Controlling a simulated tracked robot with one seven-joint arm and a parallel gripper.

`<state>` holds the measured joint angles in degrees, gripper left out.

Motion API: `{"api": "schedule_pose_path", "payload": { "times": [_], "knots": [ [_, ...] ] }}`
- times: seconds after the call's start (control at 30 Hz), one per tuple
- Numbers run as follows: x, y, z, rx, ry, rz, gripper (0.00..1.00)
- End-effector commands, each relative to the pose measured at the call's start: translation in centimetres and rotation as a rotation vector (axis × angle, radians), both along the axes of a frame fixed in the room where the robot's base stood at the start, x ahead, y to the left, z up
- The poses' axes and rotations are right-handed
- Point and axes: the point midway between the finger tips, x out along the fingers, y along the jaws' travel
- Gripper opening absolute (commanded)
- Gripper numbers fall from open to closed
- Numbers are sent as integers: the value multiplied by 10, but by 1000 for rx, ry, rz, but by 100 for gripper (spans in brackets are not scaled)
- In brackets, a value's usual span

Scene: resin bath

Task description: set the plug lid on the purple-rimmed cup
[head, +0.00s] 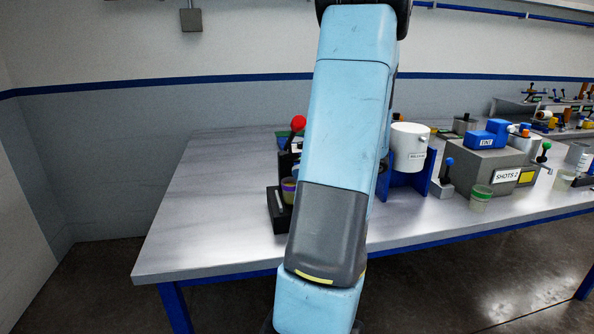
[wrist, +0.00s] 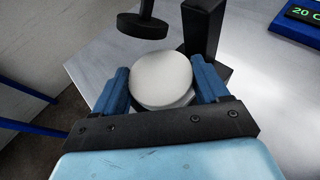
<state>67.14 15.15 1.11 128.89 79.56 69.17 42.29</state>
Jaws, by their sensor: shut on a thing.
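In the wrist view my gripper (wrist: 159,72) has its blue fingers shut on a white round piece, the plug lid (wrist: 161,78), with one finger on each side. The lid's broad pale face is toward the camera. In the head view my arm covers the gripper and the lid. A cup with a purple band (head: 289,189) shows partly at the left edge of my arm, at a dark stand (head: 277,213). I cannot make out this cup in the wrist view, so its place relative to the lid is unclear.
In the wrist view a black disc (wrist: 142,26) and a black post (wrist: 203,28) stand close beyond the lid. A white pot (head: 409,148) in a blue stand, a grey box (head: 484,165) and a green-rimmed cup (head: 481,195) are at right. The table's left side is clear.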

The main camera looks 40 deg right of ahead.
Motion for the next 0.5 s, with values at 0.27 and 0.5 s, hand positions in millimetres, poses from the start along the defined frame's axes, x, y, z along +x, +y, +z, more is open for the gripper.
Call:
{"api": "schedule_pose_path", "payload": {
  "times": [0.27,0.5],
  "knots": [
    [24,9,0,0,0,3,46],
    [43,15,-13,4,2,-3,46]
  ]
}}
